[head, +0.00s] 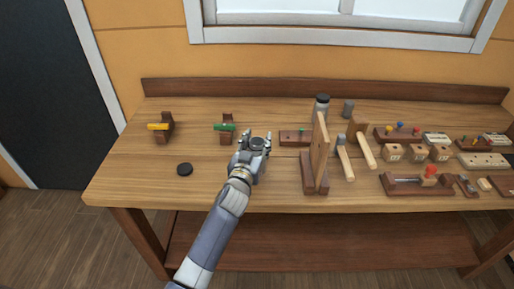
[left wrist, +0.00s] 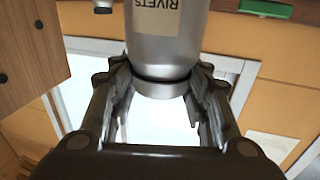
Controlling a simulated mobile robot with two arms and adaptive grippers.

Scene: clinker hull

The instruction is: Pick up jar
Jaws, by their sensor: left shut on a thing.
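The grey metal jar labelled RIVETS (left wrist: 165,45) fills the middle of the left wrist view. My left gripper (left wrist: 163,78) is shut on it, with a finger on each side near its narrow dark-ringed end. In the head view the left gripper (head: 254,139) is over the left-middle part of the wooden workbench (head: 135,175). The fingers and hand hide much of the jar there, and I cannot tell whether it touches the bench. My right gripper is not in view.
An upright wooden board (head: 319,152) stands to the right, with a black-topped bottle (head: 322,104) behind. The bench's left front is mostly clear.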

